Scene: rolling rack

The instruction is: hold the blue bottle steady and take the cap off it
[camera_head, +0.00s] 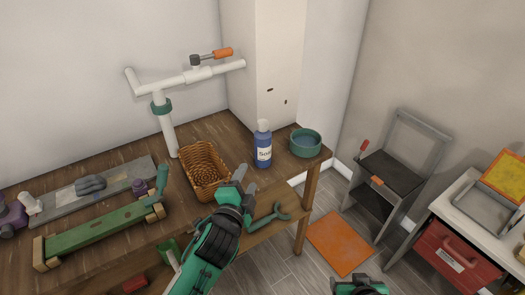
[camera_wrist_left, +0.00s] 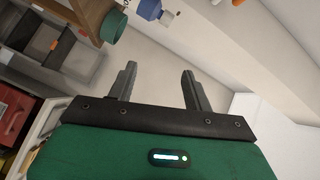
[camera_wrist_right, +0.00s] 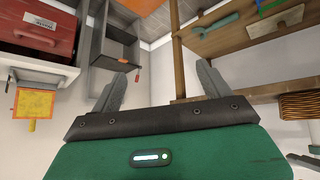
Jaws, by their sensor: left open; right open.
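The blue bottle (camera_head: 263,153) with a white label stands upright on the wooden table near its right corner. Its white cap (camera_head: 263,126) is on top. In the left wrist view the bottle (camera_wrist_left: 149,9) shows at the top edge, tilted by the camera. My left gripper (camera_head: 246,180) is open and empty, in front of the bottle and to its left, apart from it. Its spread fingers also show in the left wrist view (camera_wrist_left: 158,70). My right gripper (camera_head: 362,284) is at the bottom edge, partly cut off, away from the table; the right wrist view shows its fingers (camera_wrist_right: 160,80) open and empty.
A teal bowl (camera_head: 306,143) stands right of the bottle and a wicker basket (camera_head: 205,168) left of it. A white pipe stand (camera_head: 168,125) rises behind the basket. A teal wrench-like tool (camera_head: 272,216) lies below. A grey rack (camera_head: 392,165) stands at right.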

